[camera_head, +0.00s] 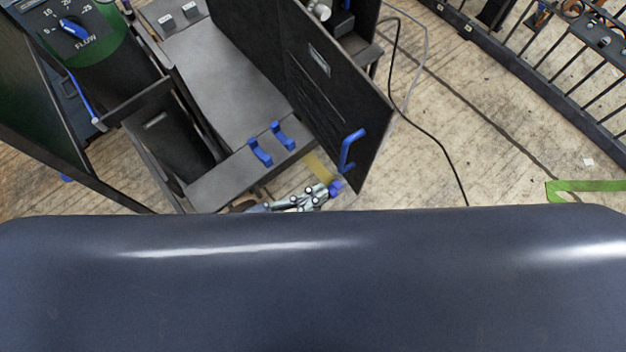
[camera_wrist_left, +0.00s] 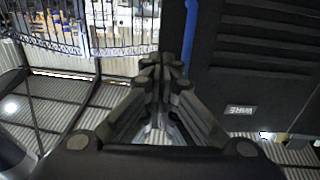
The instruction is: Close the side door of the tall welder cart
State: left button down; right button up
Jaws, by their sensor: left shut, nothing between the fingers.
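The tall welder cart (camera_head: 225,85) stands at the upper left of the head view. Its black side door (camera_head: 330,85) stands open, swung out toward the lower right. A blue handle (camera_head: 350,150) is on the door near its free edge. My left gripper (camera_head: 333,188) is at the door's lower corner, just below the handle; contact cannot be told. In the left wrist view the shut, empty fingers (camera_wrist_left: 163,75) point at the door's edge, with the blue handle (camera_wrist_left: 190,35) and the door panel (camera_wrist_left: 255,75) to their right. My right gripper is not in view.
A green cylinder (camera_head: 95,60) with a FLOW dial stands at the left. Two blue hooks (camera_head: 270,143) are on the cart's front ledge. A black cable (camera_head: 430,135) lies on the floor to the right of the door. A dark railing (camera_head: 545,70) is at upper right, with open floor between.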

aim_at(369, 164)
pick_arm(q)
jog(key=p+x, duration=0.1)
jog(key=x, duration=0.9)
jog(key=shift+w+d, duration=0.2)
jog(key=shift+d, duration=0.05)
jog(key=shift+d+r, duration=0.1)
